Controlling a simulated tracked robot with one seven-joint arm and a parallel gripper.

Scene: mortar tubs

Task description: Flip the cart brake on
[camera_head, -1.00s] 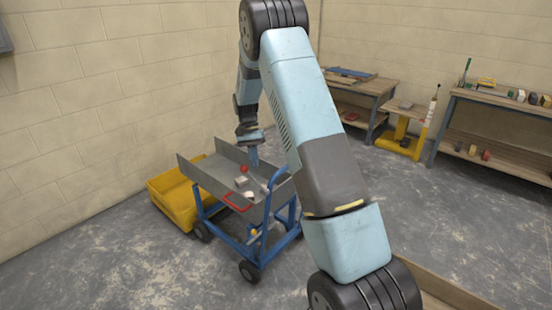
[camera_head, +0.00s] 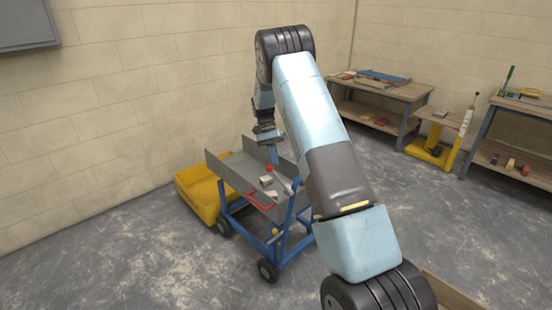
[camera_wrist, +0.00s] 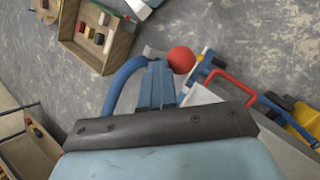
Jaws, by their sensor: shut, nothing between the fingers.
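The cart (camera_head: 285,236) has a blue frame, dark wheels and a grey tray (camera_head: 238,176) on top. A red ball knob (camera_wrist: 181,60) shows in the wrist view, at the end of a short grey lever (camera_wrist: 152,52). My gripper (camera_wrist: 157,72) is shut and empty, with its blue fingers just left of the ball; I cannot tell whether they touch it. My arm hides part of the cart's right side.
A red loop handle (camera_head: 262,201) is on the tray's near side, with pale blocks (camera_head: 267,181) nearby. A yellow tub (camera_head: 200,195) stands left of the cart by the wall. Workbenches (camera_head: 402,97) stand at the back right.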

